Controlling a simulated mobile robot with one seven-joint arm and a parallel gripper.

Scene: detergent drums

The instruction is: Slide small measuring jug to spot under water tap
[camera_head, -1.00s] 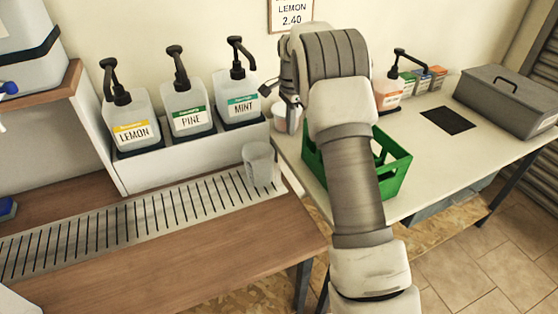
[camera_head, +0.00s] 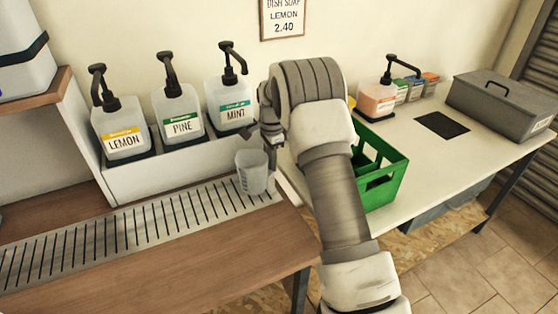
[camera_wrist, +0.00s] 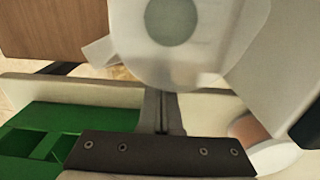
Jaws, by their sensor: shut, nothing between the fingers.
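The small measuring jug (camera_head: 252,174), clear and greyish, stands upright at the right end of the slotted metal drip tray (camera_head: 130,232). It also shows from above in the wrist view (camera_wrist: 215,60). My gripper (camera_head: 275,150) is low at the jug's right side, with its fingers shut and empty. In the wrist view the shut fingers (camera_wrist: 163,112) end right by the jug's wall; I cannot tell whether they touch it. The water tap is not in view; part of a large white container (camera_head: 25,60) shows at the far left.
The lemon (camera_head: 123,142), pine (camera_head: 181,125) and mint (camera_head: 235,113) pump bottles stand in a white rack behind the tray. A green crate (camera_head: 385,180) is right of my arm. The tray left of the jug is clear.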

